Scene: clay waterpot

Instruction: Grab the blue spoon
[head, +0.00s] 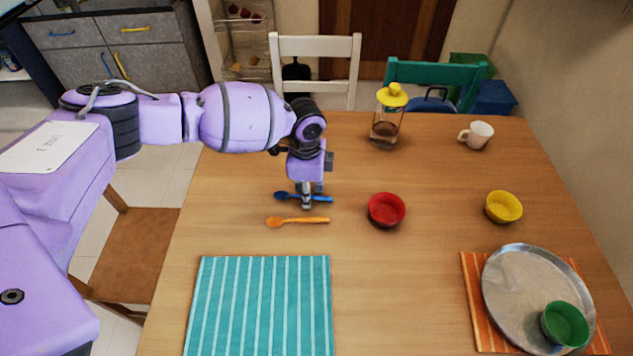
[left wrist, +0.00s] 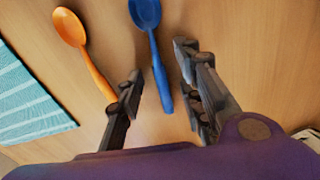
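The blue spoon (head: 287,196) lies on the wooden table below my left gripper (head: 307,200). In the left wrist view the blue spoon (left wrist: 157,55) has its bowl at the top and its handle running down between my two fingers. My left gripper (left wrist: 158,72) is open there, with a gap on each side of the handle. In the head view the gripper covers part of the spoon's handle. My right gripper is not in either view.
An orange spoon (head: 290,221) lies just in front of the blue one. A red bowl (head: 386,210) stands to the right. A teal striped placemat (head: 260,300) lies nearer. A glass press (head: 386,120) stands farther back. A metal tray (head: 510,285) is at the right.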

